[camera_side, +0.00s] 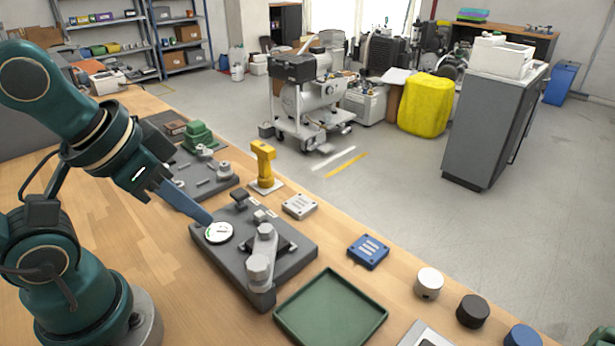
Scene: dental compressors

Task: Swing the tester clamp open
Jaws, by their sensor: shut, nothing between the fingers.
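The tester (296,265) is a dark grey block on the wooden bench, with a round white dial (219,232) at its left end. Its grey clamp (261,250) is an arm with a round knob at each end, lying along the right part of the block. The clamp passes over a black square seat (281,243) and hides part of it. My gripper (206,219) is shut and empty, its blue-grey fingers pointing down right. Their tips are at the dial's upper left edge in the picture, apart from the clamp; I cannot tell whether they touch the tester.
A yellow post (264,165) stands behind the tester, with a white plate (299,206) and a blue plate (368,251) to its right. A green tray (284,318) lies in front right. Another dark fixture (211,184) sits behind my gripper. Round caps (429,283) stand at right.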

